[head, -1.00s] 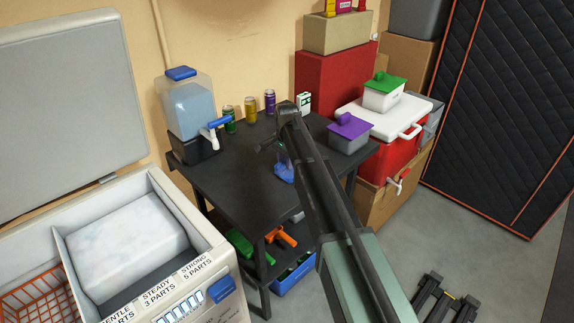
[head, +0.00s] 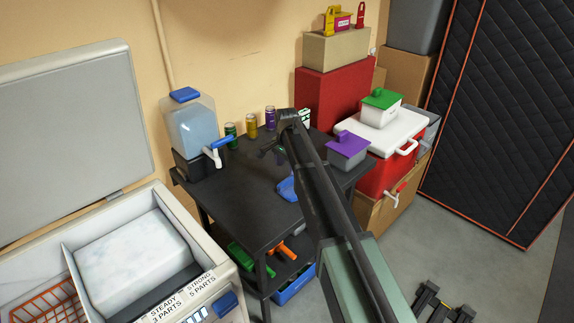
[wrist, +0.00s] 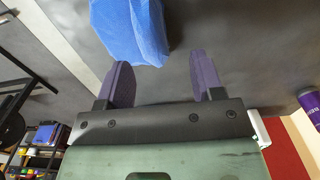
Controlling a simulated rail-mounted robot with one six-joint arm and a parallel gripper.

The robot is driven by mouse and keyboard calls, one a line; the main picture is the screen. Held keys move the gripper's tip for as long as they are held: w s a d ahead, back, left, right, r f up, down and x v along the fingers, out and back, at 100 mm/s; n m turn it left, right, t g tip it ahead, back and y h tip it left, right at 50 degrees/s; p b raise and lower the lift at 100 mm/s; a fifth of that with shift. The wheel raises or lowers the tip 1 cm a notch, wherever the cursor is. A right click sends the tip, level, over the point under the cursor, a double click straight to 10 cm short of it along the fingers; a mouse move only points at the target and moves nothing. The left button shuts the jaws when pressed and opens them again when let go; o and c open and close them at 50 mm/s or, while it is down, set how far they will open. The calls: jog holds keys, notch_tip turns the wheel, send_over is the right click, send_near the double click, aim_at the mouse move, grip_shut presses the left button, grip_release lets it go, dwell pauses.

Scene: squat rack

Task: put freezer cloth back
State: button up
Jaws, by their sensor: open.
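The blue cloth (head: 287,188) lies on the black table, partly hidden behind my arm in the head view. In the wrist view the cloth (wrist: 130,30) shows beyond the fingers, its lower edge near the gap between their tips. My gripper (head: 270,150) is over the table; in the wrist view its two purple fingers (wrist: 160,75) are apart with nothing between them. The chest freezer (head: 190,215) stands open at the left, with a whitish block (head: 135,255) and an orange wire basket (head: 45,303) inside.
A water dispenser (head: 192,125), several cans (head: 252,122) and a purple-lidded box (head: 347,150) stand along the table's edges. A red cooler (head: 385,165) with a green-lidded box (head: 380,108) is to the right. The table's front left is clear.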

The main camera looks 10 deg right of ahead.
notch_tip(320, 180, up, 6)
jog(key=p, duration=0.4)
jog(key=s+d+n, duration=0.1)
jog(key=s+n, duration=1)
jog(key=s, duration=2.2)
jog(key=shift+s+d, duration=0.15)
jog(key=shift+d, duration=0.15)
